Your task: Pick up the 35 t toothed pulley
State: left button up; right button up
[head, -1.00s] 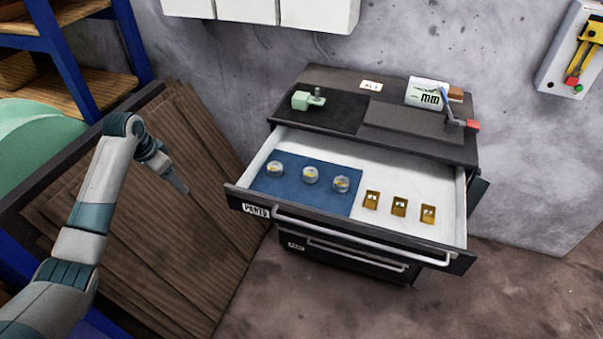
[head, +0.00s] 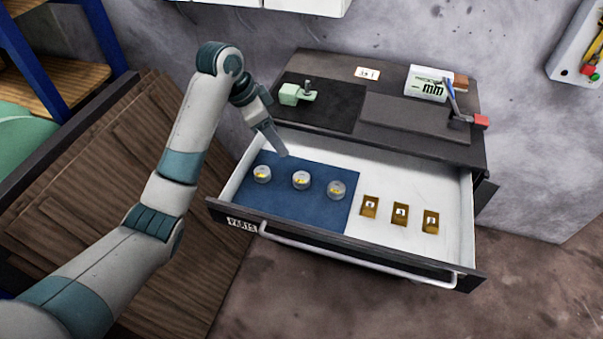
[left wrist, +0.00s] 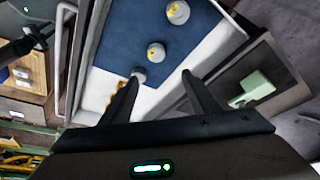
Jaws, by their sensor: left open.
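Three small round, pale metallic pulleys with yellow marks lie in a row on a blue mat (head: 300,208) in the open drawer: left (head: 262,174), middle (head: 301,180) and right (head: 336,189). Their marks are too small to read, so I cannot tell which is the 35 t one. My left gripper (head: 283,152) is open and empty, above the back of the drawer. In the left wrist view its fingers (left wrist: 160,80) point toward the mat; the right pulley (left wrist: 139,74) shows near the left fingertip, partly hidden, with the middle pulley (left wrist: 156,52) beyond. My right gripper is out of view.
Several brass-coloured pieces (head: 400,214) sit right of the mat in the drawer. On the cabinet top stand a green fixture (head: 293,94), a white box (head: 427,84), a small card (head: 367,74) and a red-ended tool (head: 480,122). Brown boards (head: 110,200) lean at left.

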pick_arm(q)
jog(key=p, duration=0.4)
send_over(298, 175)
jog(key=a, duration=0.1)
jog(key=shift+s+a+f, duration=0.1)
jog(key=shift+s+f, duration=0.05)
jog(key=shift+f, duration=1.75)
jog(key=shift+s+a+f, duration=0.1)
jog(key=shift+s+f, duration=0.05)
jog(key=shift+f, duration=1.7)
jog(key=shift+s+f, duration=0.15)
jog(key=shift+f, duration=1.75)
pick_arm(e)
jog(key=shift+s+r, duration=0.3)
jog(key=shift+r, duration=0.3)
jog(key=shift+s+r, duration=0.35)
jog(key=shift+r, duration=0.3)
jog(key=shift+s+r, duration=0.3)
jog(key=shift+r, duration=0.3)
pick_arm(q)
jog(key=shift+f, duration=0.1)
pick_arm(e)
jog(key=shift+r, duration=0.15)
